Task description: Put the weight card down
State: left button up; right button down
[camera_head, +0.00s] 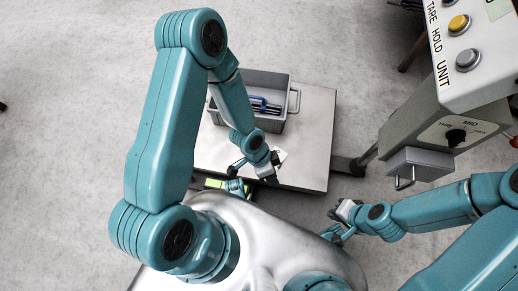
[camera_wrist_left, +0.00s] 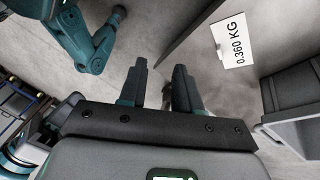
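The weight card (camera_wrist_left: 238,40) is a small white card printed "0.360 KG". In the left wrist view it lies flat on the grey tabletop, apart from my fingers. In the head view the card (camera_head: 281,156) shows as a small white patch, partly hidden by my left wrist. My left gripper (camera_head: 254,172) is beside it, over the near part of the table. In the left wrist view the fingers of my left gripper (camera_wrist_left: 160,82) stand apart with nothing between them. My right gripper (camera_head: 343,217) is off to the right of the table, its fingers too small to read.
The grey table (camera_head: 315,125) carries a grey bin (camera_head: 272,80) with dark blue and black things inside. The bin (camera_wrist_left: 290,95) is at the right of the left wrist view. A control panel (camera_head: 475,50) with buttons and a knob stands at the right. Bare tabletop shows right of the card.

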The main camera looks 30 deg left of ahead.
pick_arm(q)
jog(key=s+a+n, duration=0.1)
jog(key=n, duration=0.3)
jog(key=a+r+n, duration=0.1)
jog(key=n, duration=0.3)
jog(key=s+a+n+t, duration=0.1)
jog(key=n, duration=0.3)
jog(key=shift+s+a+r+y, duration=0.2)
jog(key=shift+s+r+y, duration=0.1)
jog(key=shift+s+r, duration=0.05)
notch_tip(320, 180, up, 31)
jog(key=p, duration=3.1)
jog(key=shift+s+d+f, duration=0.15)
jog(key=shift+s+d, duration=0.25)
jog(key=shift+d, duration=0.15)
